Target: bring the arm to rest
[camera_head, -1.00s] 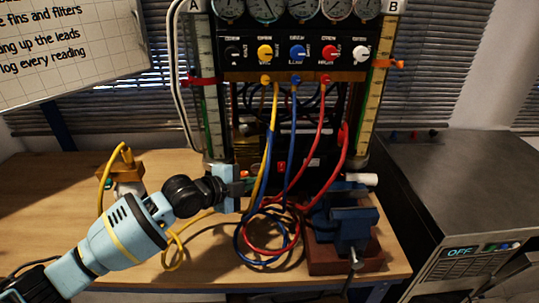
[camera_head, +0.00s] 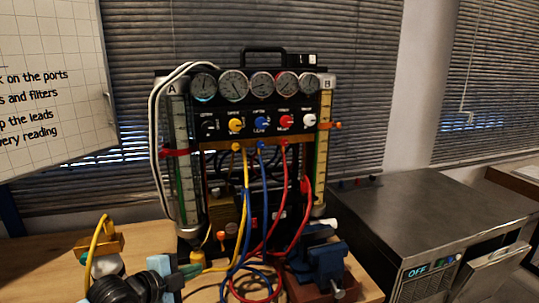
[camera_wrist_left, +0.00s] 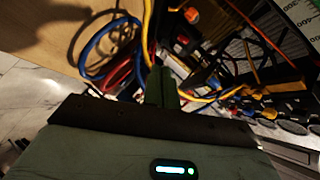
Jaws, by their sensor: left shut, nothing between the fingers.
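My left arm comes in at the bottom left of the head view. Its gripper (camera_head: 190,270) is low in front of the gauge rig, near the foot of tube A. In the left wrist view its two green fingers (camera_wrist_left: 160,88) are together with nothing between them. The gauge rig (camera_head: 258,122) stands upright, with a row of dials over coloured knobs. A yellow lead (camera_head: 246,195), a blue lead (camera_head: 266,195) and a red lead (camera_head: 284,190) hang from its ports to the table. My right gripper is in neither view.
A blue vice (camera_head: 318,262) stands right of the leads. A steel cabinet (camera_head: 425,215) marked OFF is farther right. An orange block (camera_head: 100,243) with a yellow lead stands on the wooden table (camera_head: 40,255) at left. A whiteboard (camera_head: 50,80) hangs at upper left.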

